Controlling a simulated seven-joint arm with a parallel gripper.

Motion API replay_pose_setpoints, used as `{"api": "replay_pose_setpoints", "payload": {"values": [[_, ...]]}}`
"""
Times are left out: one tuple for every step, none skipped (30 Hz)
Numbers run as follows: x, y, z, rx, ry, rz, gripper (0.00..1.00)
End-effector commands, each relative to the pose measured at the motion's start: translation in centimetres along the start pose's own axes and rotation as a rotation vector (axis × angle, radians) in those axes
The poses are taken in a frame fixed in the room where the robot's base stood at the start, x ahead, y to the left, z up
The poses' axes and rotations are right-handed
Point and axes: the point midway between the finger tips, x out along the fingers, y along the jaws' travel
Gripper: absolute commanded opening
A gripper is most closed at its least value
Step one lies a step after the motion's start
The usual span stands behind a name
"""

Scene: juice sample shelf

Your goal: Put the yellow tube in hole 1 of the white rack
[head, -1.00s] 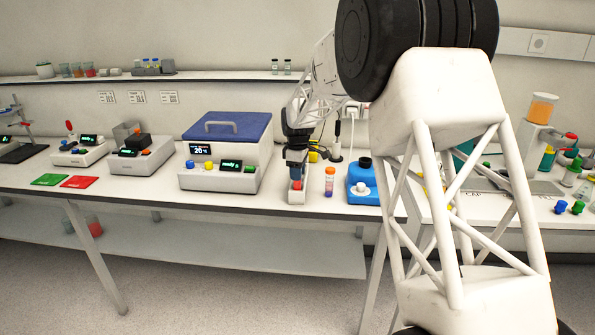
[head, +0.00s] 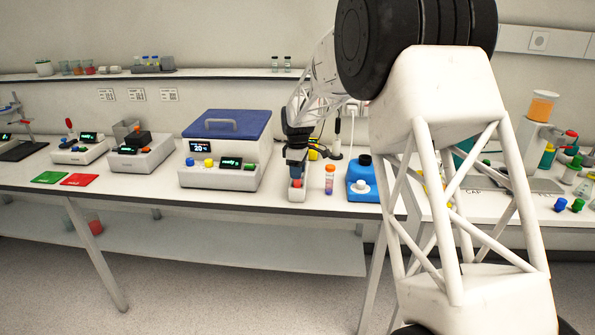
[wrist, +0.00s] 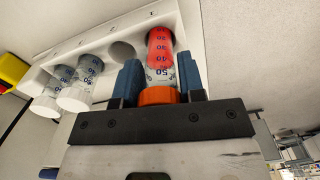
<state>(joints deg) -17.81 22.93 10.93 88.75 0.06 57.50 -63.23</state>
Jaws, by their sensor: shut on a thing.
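My gripper (wrist: 150,88) has its blue fingers shut on a tube (wrist: 159,52) with an orange cap and red contents. The tube's far end meets the white rack (wrist: 60,52) at the end hole, beside a mark that looks like 1. I cannot tell how deep it sits. The hole beside it is empty, and clear-ended tubes (wrist: 75,92) stand in holes farther left. In the head view, my gripper (head: 297,170) is over the rack (head: 298,194), with red showing below the fingers. I see no clearly yellow tube.
An orange-capped tube (head: 329,180) with purplish contents stands just right of the rack. A blue device (head: 361,182) with a white knob is beyond it. A blue-lidded machine (head: 225,150) stands to the left. The bench's front edge is close to the rack.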

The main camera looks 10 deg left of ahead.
Motion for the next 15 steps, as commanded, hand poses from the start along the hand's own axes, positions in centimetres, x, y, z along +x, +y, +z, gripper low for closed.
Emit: {"api": "replay_pose_setpoints", "payload": {"values": [[0.01, 0.00, 0.00, 0.000, 0.000, 0.000, 0.08], [0.01, 0.00, 0.00, 0.000, 0.000, 0.000, 0.08], [0.02, 0.00, 0.00, 0.000, 0.000, 0.000, 0.08], [0.04, 0.00, 0.00, 0.000, 0.000, 0.000, 0.08], [0.05, 0.00, 0.00, 0.000, 0.000, 0.000, 0.08], [0.08, -0.01, 0.00, 0.000, 0.000, 0.000, 0.08], [0.12, -0.01, 0.00, 0.000, 0.000, 0.000, 0.08], [0.15, -0.01, 0.00, 0.000, 0.000, 0.000, 0.08], [0.20, 0.00, 0.00, 0.000, 0.000, 0.000, 0.08], [0.25, 0.00, 0.00, 0.000, 0.000, 0.000, 0.08], [0.29, 0.00, 0.00, 0.000, 0.000, 0.000, 0.08], [0.35, 0.00, 0.00, 0.000, 0.000, 0.000, 0.08], [0.40, 0.00, 0.00, 0.000, 0.000, 0.000, 0.08], [0.45, 0.00, 0.00, 0.000, 0.000, 0.000, 0.08], [0.51, 0.00, 0.00, 0.000, 0.000, 0.000, 0.08]]}}
